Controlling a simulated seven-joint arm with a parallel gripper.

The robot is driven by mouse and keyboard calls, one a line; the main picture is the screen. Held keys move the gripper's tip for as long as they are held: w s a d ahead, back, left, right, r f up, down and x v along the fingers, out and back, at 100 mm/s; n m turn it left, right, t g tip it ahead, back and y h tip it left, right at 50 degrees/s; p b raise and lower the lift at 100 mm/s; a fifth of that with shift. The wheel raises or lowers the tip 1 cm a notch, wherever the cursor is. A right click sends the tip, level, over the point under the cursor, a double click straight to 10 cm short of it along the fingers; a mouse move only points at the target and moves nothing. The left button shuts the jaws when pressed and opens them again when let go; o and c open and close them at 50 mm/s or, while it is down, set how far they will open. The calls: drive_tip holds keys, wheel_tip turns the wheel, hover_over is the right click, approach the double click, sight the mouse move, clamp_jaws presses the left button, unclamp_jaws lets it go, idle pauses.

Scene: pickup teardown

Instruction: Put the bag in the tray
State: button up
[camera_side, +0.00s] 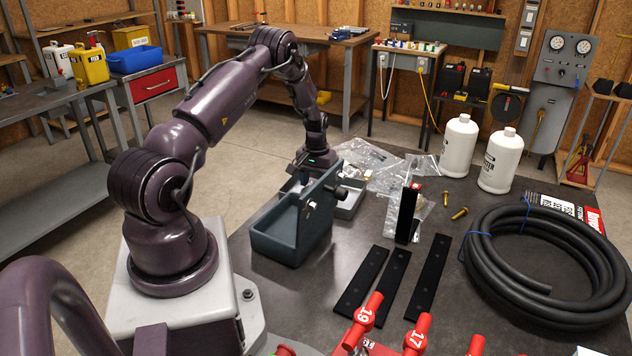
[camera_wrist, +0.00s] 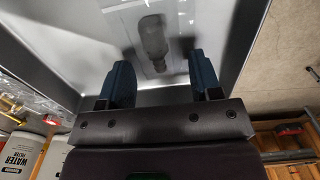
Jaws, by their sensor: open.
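A shallow grey metal tray (camera_side: 349,208) sits on the dark table, partly hidden behind a blue-grey bin. My gripper (camera_side: 308,170) is above the tray's far left part, pointing down; the bin hides some of this area. In the wrist view my gripper (camera_wrist: 163,80) has its two blue fingers apart with nothing gripped between them. Below them, inside the tray (camera_wrist: 225,50), lies a clear bag (camera_wrist: 153,38) with a grey bottle-shaped item. Other clear plastic bags (camera_side: 365,158) lie on the table behind the tray, and one shows at left in the wrist view (camera_wrist: 35,98).
The blue-grey bin (camera_side: 290,243) with an upright plate stands close in front of the tray. A black upright bracket (camera_side: 406,215), loose bolts (camera_side: 459,214), black strips (camera_side: 362,280), white bottles (camera_side: 459,146) and a coiled hose (camera_side: 545,270) lie to the right.

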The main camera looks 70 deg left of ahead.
wheel_tip(320, 180, up, 12)
drive_tip(key=f, duration=0.1)
drive_tip(key=w+d+r+m+t, duration=0.1)
drive_tip(key=d+r+m+t, duration=0.3)
drive_tip(key=d+r, duration=1.65)
drive_tip(key=s+d+r+m+t, duration=0.1)
drive_tip(key=s+d+m, duration=0.5)
drive_tip(key=s+d, duration=0.7)
drive_tip(key=d+r, duration=0.1)
drive_tip(key=d, duration=0.2)
drive_tip(key=shift+s+d+r+t, duration=0.15)
drive_tip(key=shift+s+r+t, duration=0.15)
drive_tip(key=shift+s+r, duration=0.1)
